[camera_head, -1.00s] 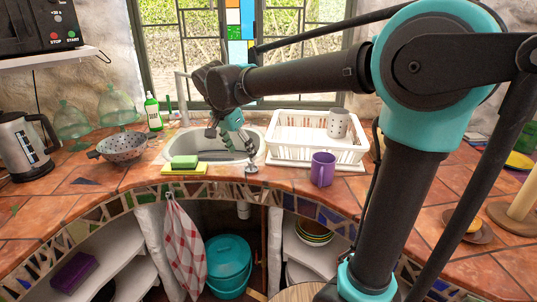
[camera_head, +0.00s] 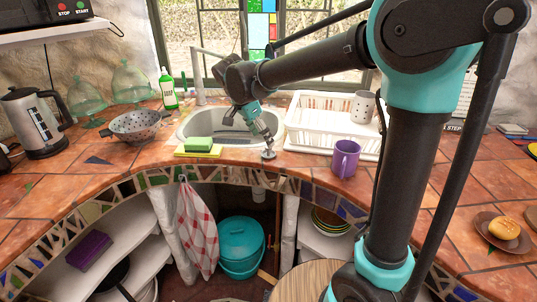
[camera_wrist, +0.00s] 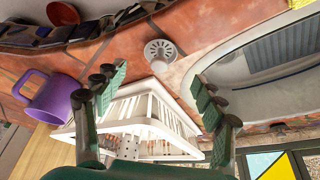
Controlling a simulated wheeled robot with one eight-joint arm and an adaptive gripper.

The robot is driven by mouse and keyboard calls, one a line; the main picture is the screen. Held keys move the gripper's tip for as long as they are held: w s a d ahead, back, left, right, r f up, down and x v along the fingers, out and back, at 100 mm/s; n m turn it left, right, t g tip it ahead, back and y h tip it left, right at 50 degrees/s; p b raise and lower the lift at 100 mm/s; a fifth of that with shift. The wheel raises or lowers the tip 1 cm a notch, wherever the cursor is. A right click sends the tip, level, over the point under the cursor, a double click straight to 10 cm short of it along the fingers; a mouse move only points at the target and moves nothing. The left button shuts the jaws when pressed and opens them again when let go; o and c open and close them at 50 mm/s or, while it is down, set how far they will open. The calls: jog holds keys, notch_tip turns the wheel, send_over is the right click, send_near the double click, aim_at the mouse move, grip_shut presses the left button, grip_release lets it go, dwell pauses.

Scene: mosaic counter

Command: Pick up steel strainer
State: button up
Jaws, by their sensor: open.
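The steel strainer (camera_head: 268,154) is a small round metal piece lying on the tiled counter near its front edge, just in front of the sink. In the wrist view the strainer (camera_wrist: 160,52) shows as a pale perforated disc with a stub, beyond and between the spread fingers. My gripper (camera_head: 268,138) points down close above and behind the strainer. The gripper's fingers (camera_wrist: 158,88) are open and empty in the wrist view. I see no contact with the strainer.
The sink (camera_head: 190,125) lies behind left. A green sponge (camera_head: 198,144) on a yellow cloth (camera_head: 183,153) is left of the strainer. A purple mug (camera_head: 345,160) and white dish rack (camera_head: 310,140) are right. A speckled colander (camera_head: 136,126) stands farther left.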

aim_at(268, 151)
jog(key=shift+x, duration=3.25)
jog(key=shift+d, duration=0.1)
jog(key=shift+r, duration=0.1)
jog(key=shift+c, duration=0.4)
jog(key=c, duration=1.2)
jog(key=shift+o, duration=0.2)
